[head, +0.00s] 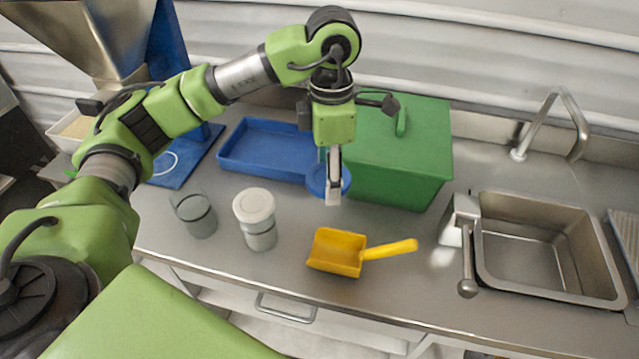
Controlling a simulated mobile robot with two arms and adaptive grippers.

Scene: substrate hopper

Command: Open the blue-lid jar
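My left gripper (333,198) points down over the counter, with its fingers seen nearly edge-on, so their gap does not show. A round blue lid (316,182) is directly behind the fingertips and partly covered by them. I cannot tell whether the fingers touch it or whether it lies on the counter; no jar body shows under it. A grey, see-through jar (196,218) without a visible blue lid stands at the left of the counter. Beside it stands a jar with a white lid (254,206). My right gripper is not in view.
A blue tray (262,174) and a green lidded box (400,160) stand behind the gripper. A yellow scoop (338,252) lies near the front edge. A sink (545,250) with a faucet is at the right. A hopper (85,35) stands at the back left.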

